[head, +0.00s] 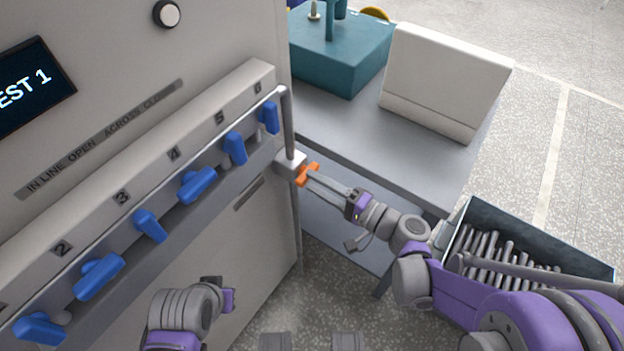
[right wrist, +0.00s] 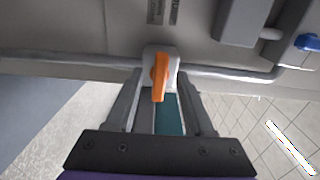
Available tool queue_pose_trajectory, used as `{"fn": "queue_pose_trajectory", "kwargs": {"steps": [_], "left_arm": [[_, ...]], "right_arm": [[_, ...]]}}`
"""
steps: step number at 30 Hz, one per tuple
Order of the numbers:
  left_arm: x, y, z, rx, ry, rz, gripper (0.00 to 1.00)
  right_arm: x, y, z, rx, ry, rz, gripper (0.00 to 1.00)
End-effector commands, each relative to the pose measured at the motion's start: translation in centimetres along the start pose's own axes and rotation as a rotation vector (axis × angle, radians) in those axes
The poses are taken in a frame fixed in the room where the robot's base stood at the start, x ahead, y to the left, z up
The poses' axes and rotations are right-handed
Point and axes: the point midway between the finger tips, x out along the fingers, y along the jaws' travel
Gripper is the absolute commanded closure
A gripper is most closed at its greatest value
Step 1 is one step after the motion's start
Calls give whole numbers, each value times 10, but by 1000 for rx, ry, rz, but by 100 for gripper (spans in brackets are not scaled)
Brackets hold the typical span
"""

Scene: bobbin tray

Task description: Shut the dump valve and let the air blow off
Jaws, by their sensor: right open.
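The dump valve has a small orange handle (head: 308,173) on a pale block (head: 289,163) on the grey pipe (head: 289,120) at the panel's right edge. In the right wrist view the handle (right wrist: 159,75) looks crosswise to the pipe (right wrist: 225,74). My right gripper (head: 316,182) is open, its fingertips close to the handle. In the right wrist view its fingers (right wrist: 161,88) stand on either side of the handle, with gaps visible; contact cannot be told. My left arm's purple end (head: 228,298) is low in front of the panel; its fingers are not clear.
Blue valve handles (head: 197,184) line the numbered manifold on the left, some turned differently. A grey table (head: 430,165) holds a teal block (head: 345,62) and a white box (head: 445,80). A bin (head: 585,262) of grey rods stands at right, near my right arm.

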Motion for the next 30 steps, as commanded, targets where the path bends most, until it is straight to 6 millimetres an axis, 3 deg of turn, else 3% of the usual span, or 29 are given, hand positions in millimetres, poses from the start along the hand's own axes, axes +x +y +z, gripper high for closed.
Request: {"fn": "queue_pose_trajectory", "kwargs": {"steps": [6,13,18,30], "left_arm": [[-5,0,-1,0,2,0,100],[-7,0,-2,0,2,0,100],[-7,0,-2,0,3,0,100],[-7,0,-2,0,3,0,100]], "right_arm": [[-47,-1,-2,-2,7,1,48],[-82,0,-1,-1,5,1,48],[-90,0,0,0,2,0,48],[-90,0,0,0,0,0,48]]}}
